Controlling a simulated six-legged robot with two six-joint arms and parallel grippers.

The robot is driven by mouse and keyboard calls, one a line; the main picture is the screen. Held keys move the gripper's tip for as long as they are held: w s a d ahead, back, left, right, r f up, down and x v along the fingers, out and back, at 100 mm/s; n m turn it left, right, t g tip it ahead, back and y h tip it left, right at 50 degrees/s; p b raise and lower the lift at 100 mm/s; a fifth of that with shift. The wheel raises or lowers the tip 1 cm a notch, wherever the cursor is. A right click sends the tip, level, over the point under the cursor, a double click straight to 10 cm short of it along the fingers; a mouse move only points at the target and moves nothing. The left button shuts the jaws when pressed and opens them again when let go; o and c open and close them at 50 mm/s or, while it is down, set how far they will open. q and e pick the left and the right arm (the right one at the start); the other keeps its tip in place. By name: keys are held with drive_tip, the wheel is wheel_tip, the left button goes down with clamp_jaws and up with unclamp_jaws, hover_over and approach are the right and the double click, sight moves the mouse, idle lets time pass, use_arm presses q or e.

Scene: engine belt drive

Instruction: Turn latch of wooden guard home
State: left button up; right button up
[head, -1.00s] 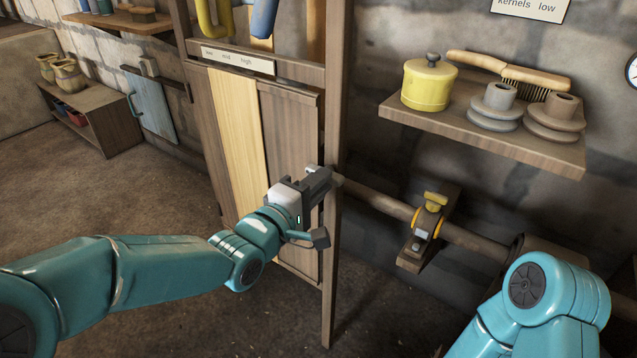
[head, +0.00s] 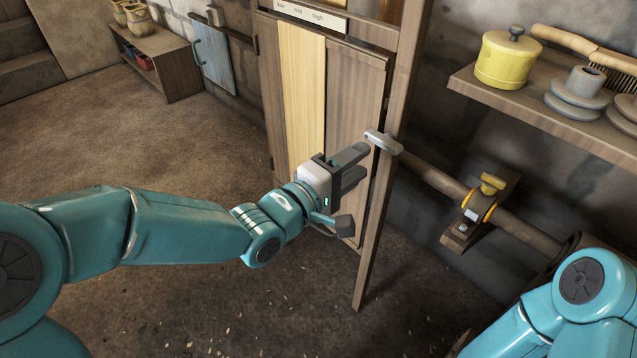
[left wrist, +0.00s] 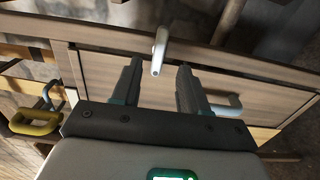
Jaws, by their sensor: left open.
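The wooden guard (head: 350,95) stands upright in its frame, with a pale board between darker boards. The grey latch (head: 384,142) sits on the frame post at the guard's right edge. It lies crosswise, its left end reaching over the guard's edge. My left gripper (head: 362,168) is open and empty, just in front of the guard, below and left of the latch. In the left wrist view the latch (left wrist: 160,48) shows ahead of the gap between the two fingertips, apart from them. My right gripper is out of view.
A shaft with a yellow-topped bearing block (head: 481,210) runs right of the post (head: 379,215). A shelf (head: 540,112) holds a yellow pot (head: 507,60), grey pulleys and a brush. My right arm fills the lower right corner. The floor to the left is open.

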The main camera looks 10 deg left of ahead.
use_arm(q)
drive_tip(key=p+v, duration=0.1)
drive_tip(key=v, duration=0.9)
drive_tip(key=shift+s+a, duration=0.15)
drive_tip(key=shift+s, duration=0.05)
drive_tip(key=shift+a+f, duration=0.1)
wheel_tip(320, 180, down, 26)
drive_tip(key=s+a+n+g+y, duration=0.1)
drive_tip(key=n+g+y, duration=0.25)
drive_tip(key=g, duration=0.25)
drive_tip(key=s+a+f+m+g+y, duration=0.25)
drive_tip(key=s+f+m+g, duration=0.55)
drive_tip(key=s+f+m, duration=0.55)
wheel_tip(320, 180, up, 25)
drive_tip(key=s+n+p, duration=0.1)
drive_tip(key=p, duration=2.5)
drive_tip(key=shift+s+d+y, duration=0.25)
drive_tip(key=shift+d+y, duration=0.05)
drive_tip(key=shift+d, duration=0.1)
